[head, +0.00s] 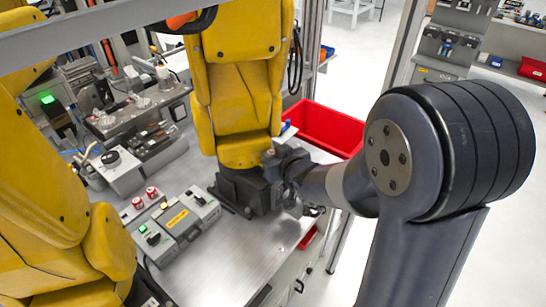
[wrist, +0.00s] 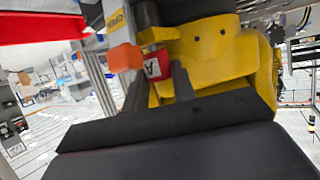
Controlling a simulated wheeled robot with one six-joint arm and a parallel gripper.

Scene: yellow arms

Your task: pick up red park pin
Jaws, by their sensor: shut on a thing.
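In the wrist view a small red piece with a black-and-white mark, which looks like the red park pin (wrist: 157,67), sits between the two fingers of my gripper (wrist: 155,82). The fingers are shut on it. An orange block (wrist: 125,58) shows just left of it; I cannot tell if they are joined. In the head view my gripper reaches in from the right beside the base of the middle yellow arm, and the held piece is hidden there.
Yellow arms (head: 237,80) stand close by over the metal table (head: 225,255). A red bin (head: 325,128) stands behind my gripper. The table's front middle is clear.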

